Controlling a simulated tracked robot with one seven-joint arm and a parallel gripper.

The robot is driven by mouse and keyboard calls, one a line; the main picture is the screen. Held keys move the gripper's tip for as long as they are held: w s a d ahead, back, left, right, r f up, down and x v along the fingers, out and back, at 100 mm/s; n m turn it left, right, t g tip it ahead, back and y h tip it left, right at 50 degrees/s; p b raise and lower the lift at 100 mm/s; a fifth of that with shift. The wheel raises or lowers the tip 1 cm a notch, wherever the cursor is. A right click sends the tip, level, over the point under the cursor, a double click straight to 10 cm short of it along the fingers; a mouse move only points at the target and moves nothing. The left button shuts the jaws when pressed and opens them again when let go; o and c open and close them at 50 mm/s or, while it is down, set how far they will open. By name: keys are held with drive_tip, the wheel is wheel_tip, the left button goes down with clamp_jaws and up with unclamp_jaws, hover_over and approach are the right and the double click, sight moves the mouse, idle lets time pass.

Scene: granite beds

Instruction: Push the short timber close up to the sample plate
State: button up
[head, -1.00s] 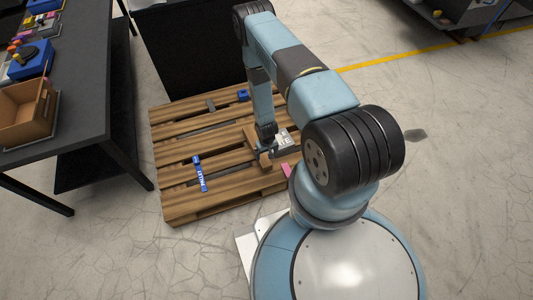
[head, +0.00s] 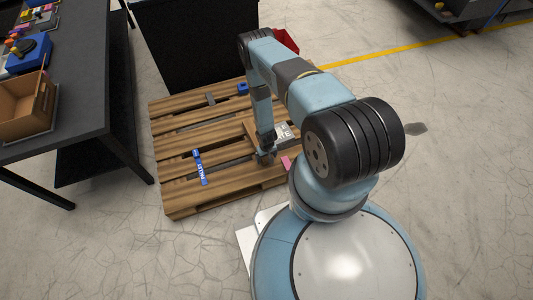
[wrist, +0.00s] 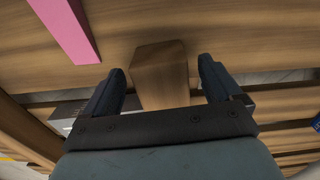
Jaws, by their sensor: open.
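The short timber is a plain brown block (wrist: 160,75). In the wrist view its end lies between the two spread fingers of my gripper (wrist: 160,85), with the rest hidden behind the gripper body. In the head view part of the timber (head: 250,130) shows just left of my arm on the pallet. My gripper (head: 265,158) is open and low over the pallet slats. The light sample plate (head: 283,132) lies right of the arm, partly covered by it. In the wrist view a grey edge shows behind the left finger. I cannot tell the gap between timber and plate.
A pink bar (head: 286,163) lies near the gripper, also at upper left in the wrist view (wrist: 65,28). The wooden pallet (head: 180,200) carries a blue labelled strip (head: 200,168), a blue block (head: 243,89) and a grey piece (head: 210,98). A dark table (head: 85,110) stands left.

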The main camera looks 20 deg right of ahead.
drive_tip(key=shift+f, duration=1.45)
drive_tip(key=c, duration=1.3)
drive_tip(key=o, duration=1.4)
drive_tip(key=shift+r, duration=0.1)
wheel_tip(320, 180, up, 14)
drive_tip(key=shift+f, duration=0.25)
drive_tip(key=shift+w, duration=0.1)
